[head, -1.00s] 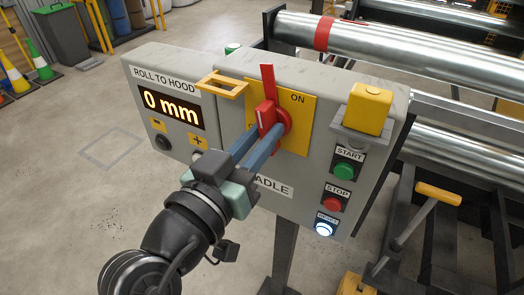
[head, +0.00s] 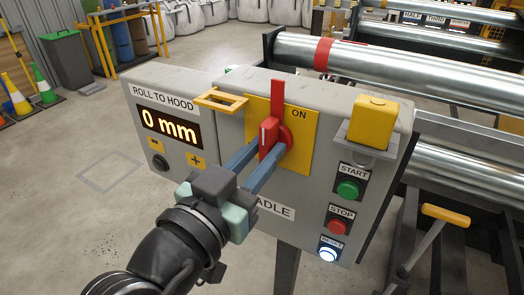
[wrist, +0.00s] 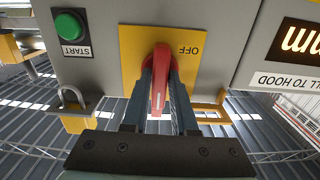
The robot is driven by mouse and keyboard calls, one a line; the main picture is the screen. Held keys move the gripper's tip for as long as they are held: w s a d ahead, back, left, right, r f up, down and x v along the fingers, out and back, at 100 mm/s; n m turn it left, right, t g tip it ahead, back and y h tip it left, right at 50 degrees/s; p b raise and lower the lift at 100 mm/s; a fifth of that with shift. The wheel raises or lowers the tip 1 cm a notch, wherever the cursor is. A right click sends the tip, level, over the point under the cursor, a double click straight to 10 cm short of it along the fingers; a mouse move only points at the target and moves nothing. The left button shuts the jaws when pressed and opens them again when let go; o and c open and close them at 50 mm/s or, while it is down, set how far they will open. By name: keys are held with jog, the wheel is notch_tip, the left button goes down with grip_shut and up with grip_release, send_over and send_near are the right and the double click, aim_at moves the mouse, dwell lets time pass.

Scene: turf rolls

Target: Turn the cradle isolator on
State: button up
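The cradle isolator is a red rotary handle (head: 268,133) on a yellow plate (head: 305,140) on a grey control box. A red bar on it points straight up; "ON" is printed at the plate's upper right. The wrist view is upside down and shows "OFF" on the plate (wrist: 190,70), with the red handle (wrist: 159,85) upright in the picture. My gripper (head: 265,158) has its blue fingers on either side of the handle, seemingly closed against it. My fingers (wrist: 160,95) also flank it in the wrist view. They hide part of the plate and the "CRADLE" label.
A yellow bracket (head: 221,99) sticks out left of the plate. A yellow padlock (head: 375,122) sits on a holder at the right. START (head: 348,189), STOP (head: 337,227) and a lit RESET button (head: 327,254) are below it. Steel rollers (head: 420,73) stand behind.

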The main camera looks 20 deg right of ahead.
jog(key=o, duration=0.3)
jog(key=shift+o, duration=0.2)
jog(key=v, duration=1.3)
jog(key=shift+w+r, duration=0.1)
